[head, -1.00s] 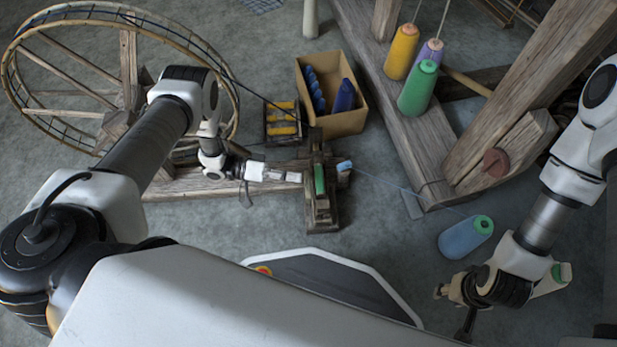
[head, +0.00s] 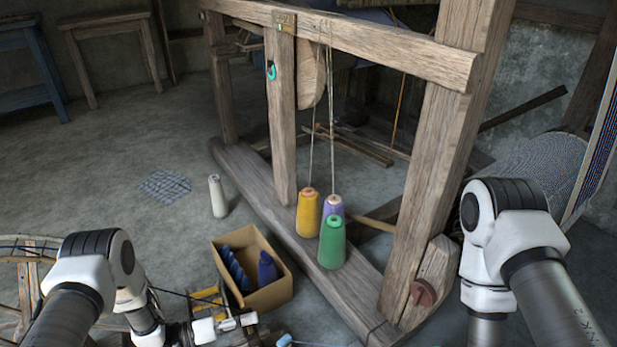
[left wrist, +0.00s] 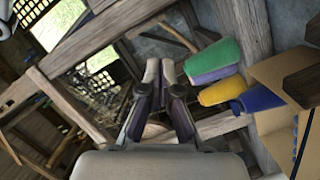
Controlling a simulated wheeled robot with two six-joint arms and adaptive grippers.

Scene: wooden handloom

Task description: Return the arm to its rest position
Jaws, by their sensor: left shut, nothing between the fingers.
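My left arm comes in at the lower left of the head view, bent at the elbow. My left gripper (head: 240,322) is at the bottom edge, below the cardboard box, and holds nothing. In the left wrist view its two fingers (left wrist: 165,72) are together with nothing between them. My right arm (head: 510,250) is folded at the lower right of the head view. The right gripper is below the frame and cannot be seen.
A cardboard box (head: 272,296) with blue spools stands ahead of the left gripper. Yellow (head: 308,212), purple (head: 333,205) and green (head: 332,243) cones stand by the wooden loom frame (head: 283,115). A wheel (head: 25,285) is at far left.

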